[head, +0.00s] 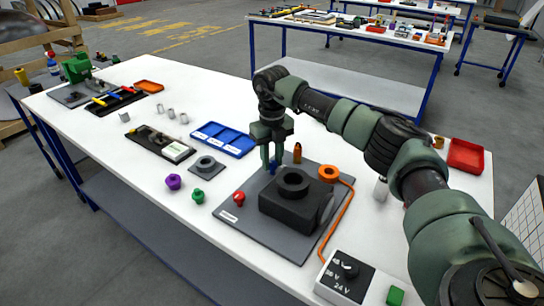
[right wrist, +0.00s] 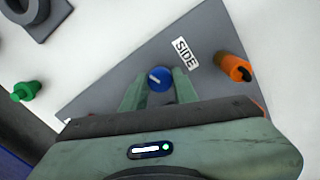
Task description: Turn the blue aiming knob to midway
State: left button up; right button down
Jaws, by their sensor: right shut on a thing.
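The blue aiming knob (head: 273,166) stands at the far edge of a dark grey base plate (head: 250,226). In the right wrist view the knob (right wrist: 158,78) is round, with a short white pointer mark slanting on its face. My right gripper (head: 269,163) comes down on the knob from above, with its two green fingers on either side of it. In the right wrist view the right gripper (right wrist: 159,88) is shut on the knob. In the head view the fingers hide much of the knob. My left gripper is not in view.
A black block with a ring (head: 293,183) stands on the plate. Around it are a brown pointed peg (head: 297,153), an orange ring (head: 328,173) with its cable and a red knob (head: 239,198). A blue tray (head: 223,140) lies behind; a control box (head: 345,277) stands in front.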

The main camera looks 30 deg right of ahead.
jog(key=n, duration=0.2)
jog(key=shift+r+n+p, duration=0.2)
jog(key=shift+n+p, duration=0.15)
jog(key=shift+n, duration=0.05)
jog(key=n, duration=0.3)
jog(key=shift+n+p, duration=0.3)
jog(key=shift+p, duration=0.05)
jog(key=n, duration=0.3)
jog(key=shift+w+n, duration=0.1)
jog(key=shift+n, duration=2.1)
jog(key=c, duration=1.1)
grip_release()
